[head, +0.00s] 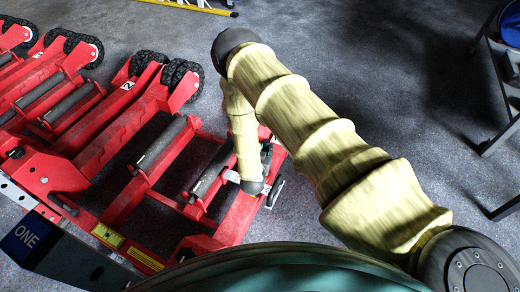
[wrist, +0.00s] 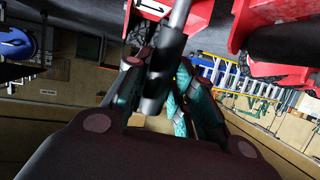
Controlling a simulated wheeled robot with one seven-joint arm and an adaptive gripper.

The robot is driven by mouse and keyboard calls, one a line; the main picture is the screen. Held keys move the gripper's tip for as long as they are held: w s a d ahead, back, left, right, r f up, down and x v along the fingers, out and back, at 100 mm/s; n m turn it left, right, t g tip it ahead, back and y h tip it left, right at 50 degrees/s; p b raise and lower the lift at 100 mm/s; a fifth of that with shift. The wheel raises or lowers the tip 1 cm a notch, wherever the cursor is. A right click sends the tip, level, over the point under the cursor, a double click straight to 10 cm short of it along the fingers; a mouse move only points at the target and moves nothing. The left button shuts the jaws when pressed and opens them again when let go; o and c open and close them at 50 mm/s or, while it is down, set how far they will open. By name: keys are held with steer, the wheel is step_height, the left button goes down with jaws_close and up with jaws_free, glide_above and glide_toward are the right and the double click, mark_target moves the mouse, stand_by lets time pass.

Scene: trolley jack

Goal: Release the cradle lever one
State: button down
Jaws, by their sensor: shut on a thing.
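The red trolley jack (head: 150,172) fills the left of the head view, with grey rollers across its frame. A plate marked ONE (head: 26,236) is at its lower left. My gripper (head: 268,183) is low at the jack's right-hand end, partly hidden by my sleeved arm. The lever's grasped part is partly hidden by the fingers.
More red jack frames with black wheels (head: 182,78) stand at the upper left. A dark metal stand (head: 500,75) is at the right edge. A yellow ladder (head: 190,5) lies at the top. The grey carpet floor (head: 420,90) is clear between.

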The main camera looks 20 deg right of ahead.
steer(key=shift+s+a+f, duration=0.1)
stand_by(0.3)
steer(key=c, duration=1.2)
jaws_free()
steer(key=v, duration=1.2)
